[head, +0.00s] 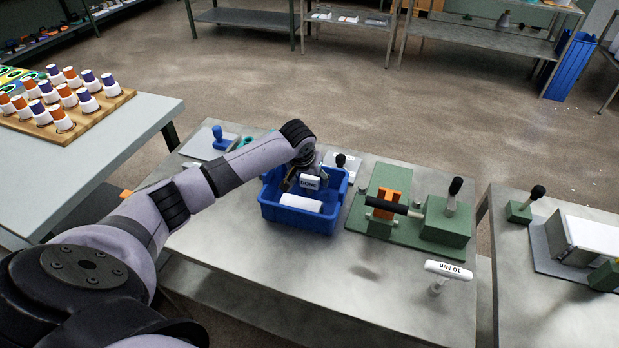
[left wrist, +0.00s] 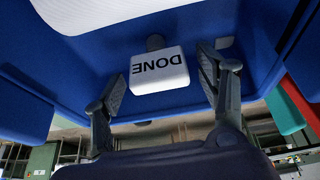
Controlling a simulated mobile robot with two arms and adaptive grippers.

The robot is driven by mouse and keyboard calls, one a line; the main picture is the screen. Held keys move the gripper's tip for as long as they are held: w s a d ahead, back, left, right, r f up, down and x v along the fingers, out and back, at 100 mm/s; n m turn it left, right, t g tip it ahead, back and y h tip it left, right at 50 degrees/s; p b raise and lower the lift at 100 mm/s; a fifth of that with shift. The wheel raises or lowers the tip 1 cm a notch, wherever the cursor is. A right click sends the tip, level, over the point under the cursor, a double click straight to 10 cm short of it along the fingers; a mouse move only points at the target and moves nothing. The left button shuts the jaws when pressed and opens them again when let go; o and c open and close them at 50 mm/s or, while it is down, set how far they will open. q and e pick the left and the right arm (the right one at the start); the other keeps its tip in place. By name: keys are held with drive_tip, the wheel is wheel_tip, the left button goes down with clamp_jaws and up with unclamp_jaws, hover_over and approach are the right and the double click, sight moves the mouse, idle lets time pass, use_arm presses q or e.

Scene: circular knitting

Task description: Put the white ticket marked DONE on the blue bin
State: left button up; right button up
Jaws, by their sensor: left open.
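The white ticket marked DONE (head: 309,182) is at the blue bin (head: 291,220), above its interior in the head view. In the left wrist view the ticket (left wrist: 158,71) shows with its lettering upside down against the blue bin (left wrist: 95,55), with a dark round piece at its edge. My left gripper (head: 300,181) is open over the bin. In the left wrist view its fingers (left wrist: 163,82) stand apart on either side of the ticket, with gaps visible. I cannot tell exactly what the ticket rests on. My right gripper is not in view.
A white roll (head: 301,203) lies in the bin. A green fixture (head: 445,225) with black-knobbed handles stands right of it, and a white-handled 10 Nm tool (head: 448,270) is in front. A blue-handled stamp (head: 220,137) stands behind left.

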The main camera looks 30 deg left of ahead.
use_arm(q)
drive_tip(key=shift+r, duration=0.2)
drive_tip(key=v, duration=1.2)
drive_tip(key=shift+f, duration=0.1)
